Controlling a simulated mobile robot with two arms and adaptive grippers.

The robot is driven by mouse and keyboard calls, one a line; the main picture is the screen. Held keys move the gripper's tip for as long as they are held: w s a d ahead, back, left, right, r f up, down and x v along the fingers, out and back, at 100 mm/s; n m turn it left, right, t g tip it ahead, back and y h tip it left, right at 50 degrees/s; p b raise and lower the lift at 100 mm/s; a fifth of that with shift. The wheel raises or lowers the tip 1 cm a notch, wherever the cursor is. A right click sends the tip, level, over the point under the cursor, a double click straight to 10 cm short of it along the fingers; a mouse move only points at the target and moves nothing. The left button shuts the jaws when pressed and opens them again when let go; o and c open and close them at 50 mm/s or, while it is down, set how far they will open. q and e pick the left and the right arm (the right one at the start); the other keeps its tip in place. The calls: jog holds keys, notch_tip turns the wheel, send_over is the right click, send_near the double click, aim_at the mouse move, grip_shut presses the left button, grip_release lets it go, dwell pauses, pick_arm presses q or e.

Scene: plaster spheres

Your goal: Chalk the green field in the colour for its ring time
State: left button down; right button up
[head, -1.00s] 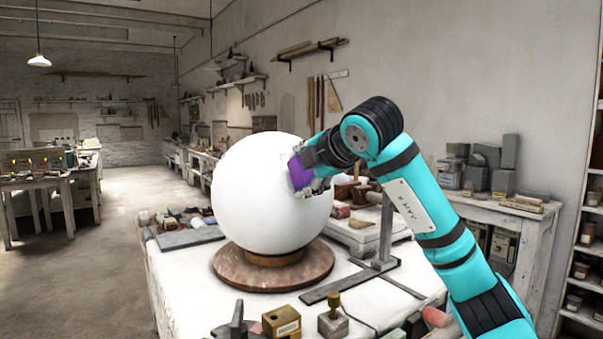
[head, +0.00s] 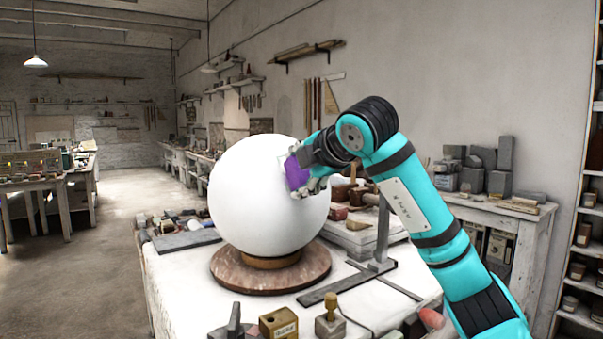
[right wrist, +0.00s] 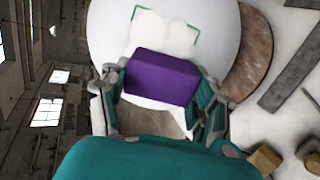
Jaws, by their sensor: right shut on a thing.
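A large white plaster sphere (head: 255,200) sits on a round brown base (head: 228,272) on the white table. My right gripper (head: 300,172) is at the sphere's upper right side, shut on a purple chalk block (head: 296,171). In the right wrist view the purple chalk block (right wrist: 162,78) sits between the two fingers, in front of the white sphere (right wrist: 110,30). Green corner marks frame the green field (right wrist: 165,27) just beyond the block; its visible inside looks white. The block hides part of the field. I cannot tell whether the block touches the sphere. My left gripper is out of view.
A metal square (head: 375,267) stands right of the base. A small brass-coloured box (head: 279,323) and a knobbed block (head: 331,322) are at the table's front. Grey blocks (head: 480,170) stand on a bench at right. Open floor (head: 110,240) lies left.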

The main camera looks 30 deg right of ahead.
jog(key=shift+w+r+p, duration=0.4)
jog(key=shift+r+p, duration=0.3)
jog(key=shift+r, duration=0.15)
jog(key=shift+a+f, duration=0.1)
